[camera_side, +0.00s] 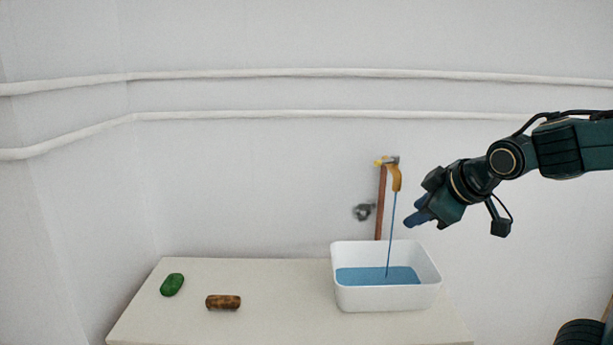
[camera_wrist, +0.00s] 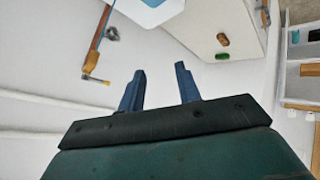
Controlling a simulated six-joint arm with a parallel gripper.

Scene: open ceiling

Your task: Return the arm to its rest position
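My gripper (camera_side: 416,220) is in the air to the right of the tap and above the right rim of the white basin. In the wrist view my gripper (camera_wrist: 159,88) has its two blue fingers apart, with nothing between them. My dark green arm reaches in from the right edge of the side view. The fingers appear clear of the tap, the water stream and the basin.
A white basin (camera_side: 388,298) holding blue water (camera_side: 360,276) stands on a pale table (camera_side: 275,325). A green object (camera_side: 172,285) and a brown object (camera_side: 223,302) lie at the left. Pipes (camera_side: 300,74) cross the wall.

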